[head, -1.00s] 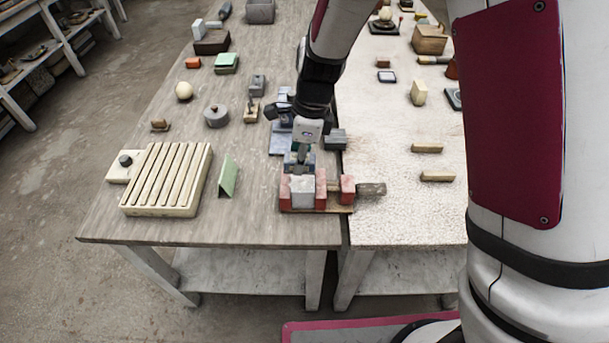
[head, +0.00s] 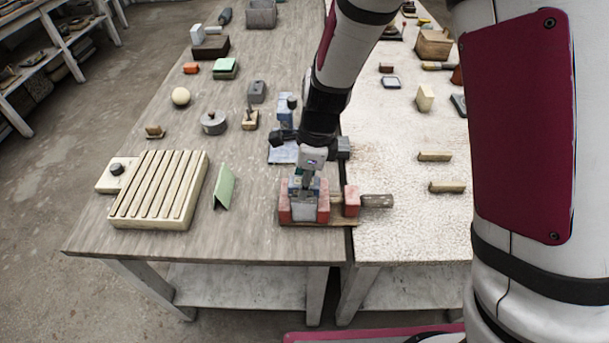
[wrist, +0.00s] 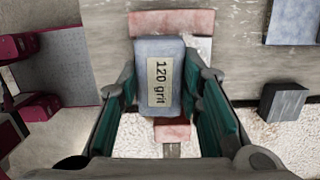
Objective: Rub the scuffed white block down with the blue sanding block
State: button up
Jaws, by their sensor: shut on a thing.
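The blue sanding block (wrist: 170,50), labelled "120 grit", is held between the green-padded fingers of my gripper (wrist: 163,105) in the wrist view. In the head view my gripper (head: 307,181) points down at the front of the table, over the white block (head: 304,212). The white block sits between red blocks (head: 284,208) on a thin wooden base. The sanding block hides most of the white block's top in the wrist view. I cannot tell whether the two touch, and I cannot make out scuffs.
Another red block (head: 352,201) with a dark wooden handle (head: 377,201) is at the right of the holder. A green folded piece (head: 224,187) and a slatted cream rack (head: 158,189) stand to the left. A grey block (head: 343,147) is behind. Bare tabletop lies left of the holder.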

jog(key=shift+f, duration=0.35)
jog(key=shift+f, duration=0.45)
dwell(0.4)
